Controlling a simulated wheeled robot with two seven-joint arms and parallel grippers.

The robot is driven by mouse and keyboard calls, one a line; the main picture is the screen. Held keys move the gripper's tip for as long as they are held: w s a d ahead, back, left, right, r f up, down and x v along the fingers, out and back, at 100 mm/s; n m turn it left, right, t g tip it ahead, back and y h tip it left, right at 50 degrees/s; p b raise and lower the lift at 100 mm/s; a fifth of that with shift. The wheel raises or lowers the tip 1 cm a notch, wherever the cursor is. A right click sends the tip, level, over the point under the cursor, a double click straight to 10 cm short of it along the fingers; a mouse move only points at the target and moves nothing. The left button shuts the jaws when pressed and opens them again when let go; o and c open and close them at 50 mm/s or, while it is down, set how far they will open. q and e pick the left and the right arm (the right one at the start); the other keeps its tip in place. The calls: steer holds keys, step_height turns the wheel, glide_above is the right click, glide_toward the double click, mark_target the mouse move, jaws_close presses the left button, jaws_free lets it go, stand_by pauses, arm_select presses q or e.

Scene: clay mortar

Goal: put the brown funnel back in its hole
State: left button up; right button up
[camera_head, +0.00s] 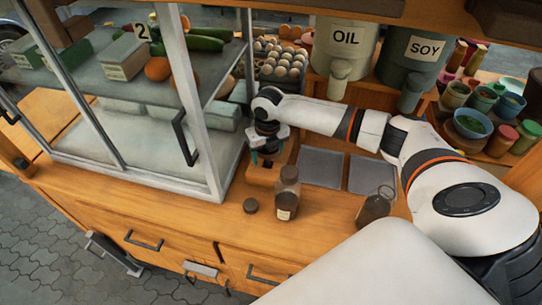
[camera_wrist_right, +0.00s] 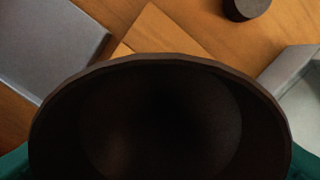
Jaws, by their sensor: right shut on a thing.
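The brown funnel (camera_wrist_right: 160,125) fills the lower middle of the right wrist view, its wide dark mouth facing the camera. My right gripper (camera_head: 265,155) is shut on it; its green fingertips show at both lower corners of the wrist view. In the head view the gripper hangs right over a small wooden block (camera_head: 264,175) near the glass case, and the funnel is mostly hidden there. The block shows partly behind the funnel in the wrist view (camera_wrist_right: 165,32). The hole is hidden, so I cannot tell whether the funnel's tip is in it. My left gripper is not in view.
Two grey plates (camera_head: 321,167) lie to the right. The glass case (camera_head: 205,150) is close on the left. OIL and SOY containers (camera_head: 345,45) stand behind.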

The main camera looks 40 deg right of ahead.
steer(key=shift+f, duration=0.15)
steer(key=shift+f+b, duration=0.4)
steer(key=shift+f, duration=0.35)
steer(key=shift+f, duration=0.3)
